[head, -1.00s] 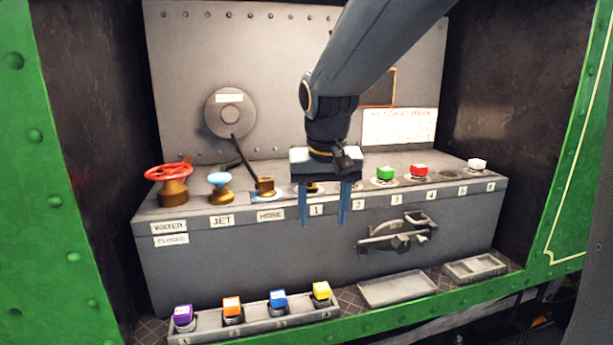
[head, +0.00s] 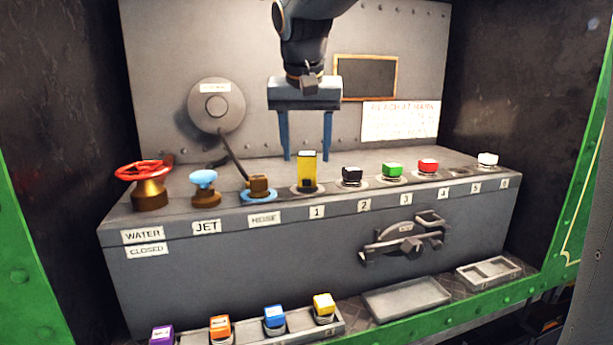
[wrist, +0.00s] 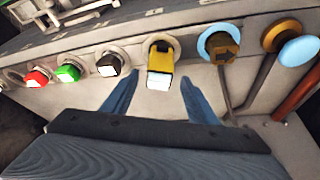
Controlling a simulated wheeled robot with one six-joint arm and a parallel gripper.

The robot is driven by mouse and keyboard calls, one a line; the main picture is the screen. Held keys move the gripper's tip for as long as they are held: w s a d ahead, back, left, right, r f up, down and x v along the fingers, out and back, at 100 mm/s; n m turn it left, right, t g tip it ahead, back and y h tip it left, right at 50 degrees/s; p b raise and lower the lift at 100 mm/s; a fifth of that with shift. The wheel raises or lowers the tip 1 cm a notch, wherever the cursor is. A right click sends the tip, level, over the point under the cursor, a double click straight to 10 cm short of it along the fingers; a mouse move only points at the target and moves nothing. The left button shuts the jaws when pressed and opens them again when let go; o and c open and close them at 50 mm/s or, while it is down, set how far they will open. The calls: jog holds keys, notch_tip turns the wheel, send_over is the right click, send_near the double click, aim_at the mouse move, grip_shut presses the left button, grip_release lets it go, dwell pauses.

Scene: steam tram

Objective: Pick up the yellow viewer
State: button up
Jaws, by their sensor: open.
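A tall yellow viewer (head: 307,172) with a dark lower front stands upright on a round seat at the place labelled 1 on the grey bench. My gripper (head: 306,154) is open and empty, its two blue fingers pointing down with their tips about level with the viewer's top in the head view. In the wrist view the yellow viewer (wrist: 160,58) shows a pale end face and lies just beyond the open fingertips (wrist: 158,88), roughly centred between them. I see no contact between the fingers and the viewer.
Black (head: 352,174), green (head: 392,169), red (head: 428,166) and white (head: 487,159) capped pieces stand to the right. A brass hose fitting (head: 258,187), blue jet knob (head: 204,179) and red water wheel (head: 144,172) stand left.

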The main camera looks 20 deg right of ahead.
aim_at(308, 169)
jog(key=shift+s+p+x, duration=0.2)
jog(key=shift+p+x, duration=0.55)
jog(key=shift+x, duration=2.25)
jog(key=shift+f, duration=0.1)
grip_shut()
